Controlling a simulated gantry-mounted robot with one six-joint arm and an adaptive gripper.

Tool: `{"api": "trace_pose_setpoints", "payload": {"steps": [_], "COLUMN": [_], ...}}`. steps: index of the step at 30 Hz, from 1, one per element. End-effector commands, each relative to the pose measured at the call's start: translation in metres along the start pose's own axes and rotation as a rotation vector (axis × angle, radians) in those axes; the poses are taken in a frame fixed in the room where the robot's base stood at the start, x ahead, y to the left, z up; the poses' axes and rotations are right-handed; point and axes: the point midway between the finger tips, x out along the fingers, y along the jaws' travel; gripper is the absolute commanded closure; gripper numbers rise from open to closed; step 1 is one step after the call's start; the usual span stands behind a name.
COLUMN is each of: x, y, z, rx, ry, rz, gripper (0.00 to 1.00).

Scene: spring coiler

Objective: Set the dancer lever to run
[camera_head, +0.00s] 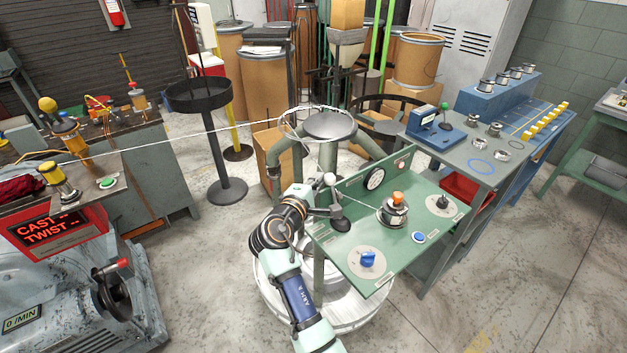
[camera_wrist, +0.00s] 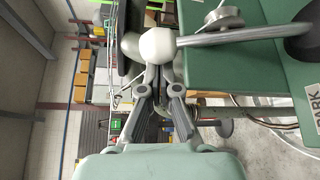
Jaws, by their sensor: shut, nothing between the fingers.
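The dancer lever is a grey rod with a white ball knob (camera_head: 330,178) at the left edge of the green panel (camera_head: 340,258). The rod rises nearly upright from a dark hub (camera_head: 340,224). In the wrist view the white ball (camera_wrist: 157,45) lies just beyond my fingertips, and the rod (camera_wrist: 230,36) runs right to the dark hub. A label reading PARK (camera_wrist: 315,108) shows at the right edge. My gripper (camera_wrist: 157,74) is shut and empty, close to the ball; whether it touches is unclear. In the head view my gripper (camera_head: 322,212) is beside the lever. No RUN label is readable.
A wire crosses from the left machine to a round-topped stand (camera_head: 330,125).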

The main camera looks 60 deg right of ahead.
Motion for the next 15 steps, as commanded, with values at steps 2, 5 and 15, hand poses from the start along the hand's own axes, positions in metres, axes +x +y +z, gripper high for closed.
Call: {"api": "trace_pose_setpoints", "payload": {"steps": [2,5,15], "x": [0.0000,0.0000,-0.0048], "y": [0.0000,0.0000,0.0018], "z": [-0.0001,-0.0002,0.0082], "rx": [0.000,0.000,0.062], "ry": [0.000,0.000,-0.001], "rz": [0.000,0.000,0.038], "gripper": [1.00,1.00,1.00]}}
